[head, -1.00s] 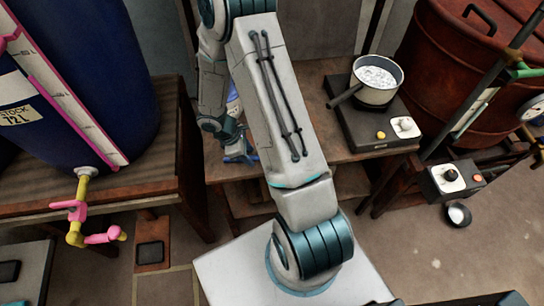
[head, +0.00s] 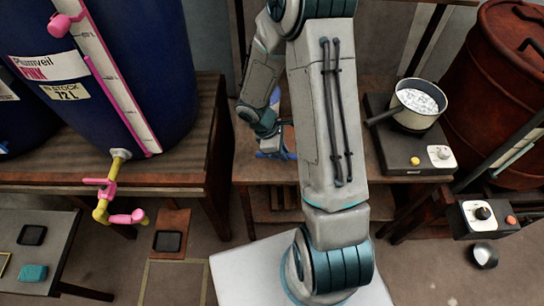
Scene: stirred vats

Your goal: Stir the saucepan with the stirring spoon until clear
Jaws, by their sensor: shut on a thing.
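The saucepan (head: 415,117) is pale outside with a dark handle pointing left. It stands on a dark hotplate (head: 397,152) on the wooden bench at right. Its contents look white and speckled, not clear. My gripper (head: 274,150) is left of the saucepan, well apart from it, low behind my forearm and partly hidden. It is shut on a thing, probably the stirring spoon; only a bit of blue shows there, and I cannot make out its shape. No spoon shows in the saucepan.
A large blue barrel (head: 165,60) with a pink and yellow tap stands on the left bench. A rusty red drum (head: 500,110) stands right of the saucepan. A control box (head: 484,216) is at lower right, with a small round bowl (head: 484,255) below it.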

